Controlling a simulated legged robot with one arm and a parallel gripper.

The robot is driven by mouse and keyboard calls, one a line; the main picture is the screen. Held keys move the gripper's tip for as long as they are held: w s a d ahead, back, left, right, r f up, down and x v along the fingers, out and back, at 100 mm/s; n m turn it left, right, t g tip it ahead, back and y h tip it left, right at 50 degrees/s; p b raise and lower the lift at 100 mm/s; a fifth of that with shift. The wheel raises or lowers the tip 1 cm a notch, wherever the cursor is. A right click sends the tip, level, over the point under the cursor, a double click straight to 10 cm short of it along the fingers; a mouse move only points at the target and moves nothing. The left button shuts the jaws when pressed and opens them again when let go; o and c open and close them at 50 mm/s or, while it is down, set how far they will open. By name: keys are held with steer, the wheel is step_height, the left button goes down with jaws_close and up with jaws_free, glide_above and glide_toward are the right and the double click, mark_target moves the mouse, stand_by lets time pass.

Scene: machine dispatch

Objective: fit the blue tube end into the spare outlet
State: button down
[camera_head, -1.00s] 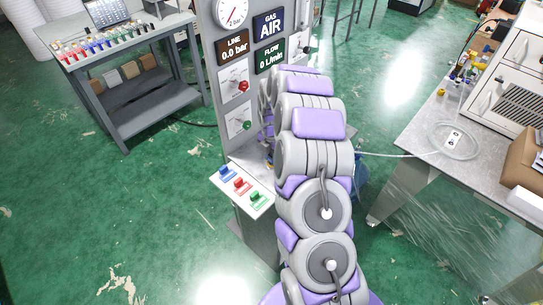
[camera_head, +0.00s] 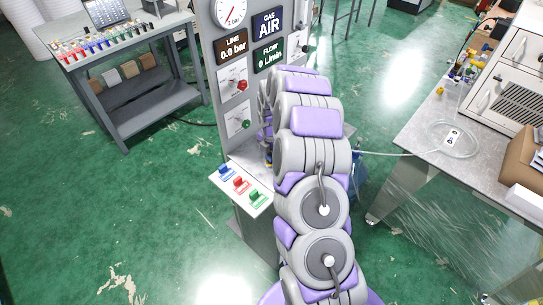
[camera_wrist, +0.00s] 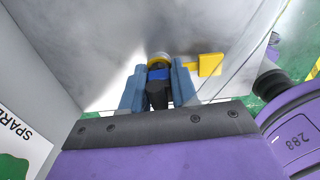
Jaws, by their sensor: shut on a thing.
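In the wrist view, my gripper (camera_wrist: 159,76) has its two blue-grey fingers shut on the tube end (camera_wrist: 158,74), a black piece with a blue band. A yellow and whitish ring (camera_wrist: 159,57) sits right at the far tip of the tube end. I cannot tell whether the tube end is inside it or only against it. A yellow lever (camera_wrist: 209,65) juts out just right of the fingers. In the head view my arm hides the gripper and the outlet.
The grey panel (camera_head: 211,55) reads line 0.0 bar, gas AIR, flow 0 L/min. Blue, red and green levers sit on its shelf (camera_head: 226,190). A clear tube (camera_head: 385,154) runs from the right bench (camera_head: 418,130) behind my arm. A grey cart (camera_head: 130,70) stands at left.

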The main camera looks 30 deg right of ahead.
steer(key=shift+s+f, duration=0.1)
steer(key=shift+f, duration=0.05)
steer(key=c, duration=0.8)
jaws_free()
steer(key=shift+d, duration=0.1)
steer(key=shift+o, duration=0.4)
steer(key=o, duration=0.3)
steer(key=shift+w, duration=0.2)
steer(key=shift+o, duration=0.2)
steer(key=shift+r, duration=0.2)
steer(key=shift+r+p, duration=0.9)
steer(key=shift+r, duration=2)
